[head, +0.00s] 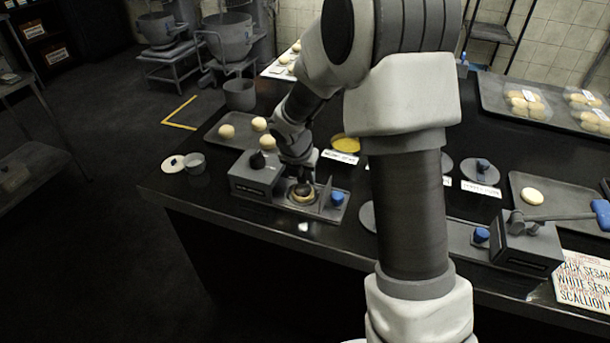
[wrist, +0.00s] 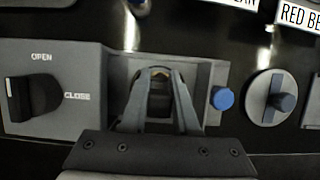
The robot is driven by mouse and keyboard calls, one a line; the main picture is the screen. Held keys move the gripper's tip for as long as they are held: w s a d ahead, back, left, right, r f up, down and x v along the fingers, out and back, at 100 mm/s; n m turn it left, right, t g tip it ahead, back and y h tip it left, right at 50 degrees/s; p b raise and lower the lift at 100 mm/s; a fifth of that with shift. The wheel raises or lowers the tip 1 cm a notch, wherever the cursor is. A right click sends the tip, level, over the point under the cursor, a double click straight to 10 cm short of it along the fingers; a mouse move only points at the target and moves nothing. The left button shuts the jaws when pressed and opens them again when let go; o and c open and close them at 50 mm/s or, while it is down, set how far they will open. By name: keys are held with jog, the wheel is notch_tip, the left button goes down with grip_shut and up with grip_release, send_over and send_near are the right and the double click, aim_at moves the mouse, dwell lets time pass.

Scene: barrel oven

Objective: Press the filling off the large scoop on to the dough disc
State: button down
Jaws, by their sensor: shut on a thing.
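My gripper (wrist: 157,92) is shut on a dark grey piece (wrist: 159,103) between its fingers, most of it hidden. I take this to be the large scoop, but its shape does not show clearly. No filling can be made out clearly.
Left of the gripper is a grey box with a black OPEN/CLOSE knob (wrist: 30,97). Close on the right is a blue knob (wrist: 222,98). A tray of pale dough balls (head: 226,131) stands behind.

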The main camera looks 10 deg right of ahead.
notch_tip(320, 180, up, 7)
jog(key=p, duration=0.7)
dwell(0.6)
